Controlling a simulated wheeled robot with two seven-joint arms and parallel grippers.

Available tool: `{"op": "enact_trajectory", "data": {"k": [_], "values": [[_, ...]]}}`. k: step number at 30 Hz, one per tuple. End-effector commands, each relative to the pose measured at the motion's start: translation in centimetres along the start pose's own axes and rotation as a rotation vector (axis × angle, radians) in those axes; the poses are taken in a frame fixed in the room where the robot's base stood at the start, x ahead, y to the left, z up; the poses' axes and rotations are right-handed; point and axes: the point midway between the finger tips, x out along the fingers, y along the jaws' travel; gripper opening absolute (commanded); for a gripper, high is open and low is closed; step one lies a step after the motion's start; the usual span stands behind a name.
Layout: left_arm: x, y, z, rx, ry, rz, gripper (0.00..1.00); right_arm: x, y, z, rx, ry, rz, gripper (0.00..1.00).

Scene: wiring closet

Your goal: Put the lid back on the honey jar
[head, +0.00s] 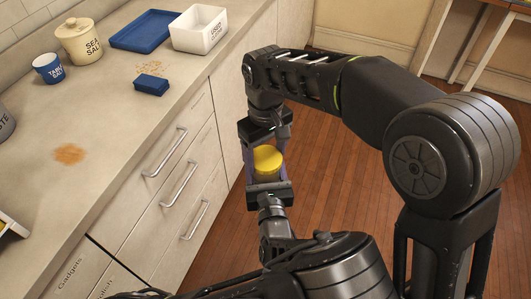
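The yellow lid (267,157) shows as a round disc between my two grippers, in the air in front of the counter. The amber honey jar (268,176) shows just under it, mostly hidden by fingers. My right gripper (264,146) comes in from above and is shut on the lid. My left gripper (268,181) comes up from below and is shut on the jar. The two grippers face each other closely, and their fingers overlap in the view. Whether the lid sits fully on the jar's rim cannot be told.
The counter (110,140) at left bears a blue tray (146,31), a white bin (199,29), a sea salt canister (79,41), a table salt cup (48,68) and a blue sponge (151,86). Brown stains (69,154) mark its top. Drawer handles (166,153) stick out below. Wooden floor (335,170) lies open.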

Motion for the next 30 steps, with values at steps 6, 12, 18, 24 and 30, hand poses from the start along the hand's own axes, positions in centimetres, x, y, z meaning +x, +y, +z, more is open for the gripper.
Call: {"op": "enact_trajectory", "data": {"k": [6, 12, 18, 24, 30], "values": [[0.0, 0.0, 0.1, 0.0, -0.002, 0.0, 0.0, 0.0, 0.0, 0.0, -0.001, 0.0, 0.0, 0.91], [0.0, 0.0, 0.1, -0.001, -0.002, 0.0, 0.0, 0.0, 0.0, 0.0, -0.002, -0.001, 0.0, 0.93], [0.0, 0.0, 0.1, -0.001, -0.002, 0.0, 0.0, -0.9, 0.0, 0.0, -0.003, 0.001, -0.001, 0.93], [0.0, 0.0, 0.1, -0.001, -0.002, 0.0, 0.0, -3.4, 0.0, 0.0, -0.003, 0.002, 0.0, 0.93], [0.0, 0.0, 0.1, -0.001, -0.002, 0.0, 0.0, -4.5, 0.0, 0.0, -0.003, 0.0, 0.0, 0.93]]}}
